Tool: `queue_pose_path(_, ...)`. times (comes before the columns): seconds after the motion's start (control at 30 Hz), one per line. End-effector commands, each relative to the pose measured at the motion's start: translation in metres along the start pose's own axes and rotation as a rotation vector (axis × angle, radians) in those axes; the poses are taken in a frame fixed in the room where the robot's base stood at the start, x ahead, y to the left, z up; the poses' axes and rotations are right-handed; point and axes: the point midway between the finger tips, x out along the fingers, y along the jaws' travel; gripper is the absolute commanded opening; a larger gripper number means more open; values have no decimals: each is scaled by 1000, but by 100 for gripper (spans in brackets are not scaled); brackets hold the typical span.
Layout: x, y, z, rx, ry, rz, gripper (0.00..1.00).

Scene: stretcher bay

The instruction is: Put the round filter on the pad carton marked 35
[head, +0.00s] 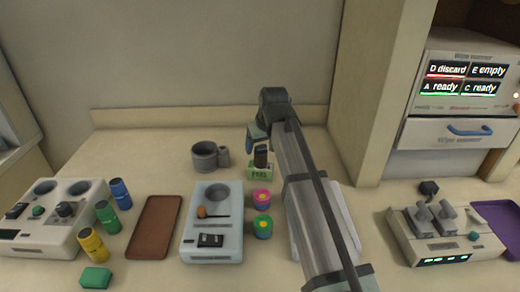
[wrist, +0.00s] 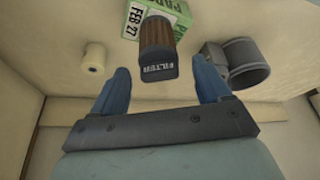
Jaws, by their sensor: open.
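A filter (wrist: 158,45) with a brown ribbed body and a dark end lettered FILTER shows in the wrist view. In the head view the filter (head: 261,156) is a small dark upright shape at a green and white pad carton (head: 260,173). The carton also shows in the wrist view (wrist: 182,14), partly hidden behind the filter, with FEB 27 on it; I cannot read a 35. I cannot tell whether the filter rests on the carton or in front of it. My gripper (wrist: 160,66) is open, its blue fingers apart on either side of the filter's end.
A grey mug (head: 205,156) stands left of the carton; a cream roll (wrist: 93,57) shows in the wrist view. A wipe warmer (head: 465,95) is at right.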

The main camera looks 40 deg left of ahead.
Motion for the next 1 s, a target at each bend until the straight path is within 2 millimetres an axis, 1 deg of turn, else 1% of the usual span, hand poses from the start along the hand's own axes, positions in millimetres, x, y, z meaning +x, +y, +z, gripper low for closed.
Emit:
queue_pose_path(0.03,-11,0,0,0,2,0,77)
queue_pose_path(0.1,-24,0,0,0,2,0,77)
queue_pose_path(0.3,-58,0,0,0,1,0,77)
queue_pose_path(0.5,-82,0,0,0,0,0,77)
queue_pose_path(0.7,-93,0,0,0,0,0,77)
queue_pose_path(1.0,-94,0,0,0,0,0,77)
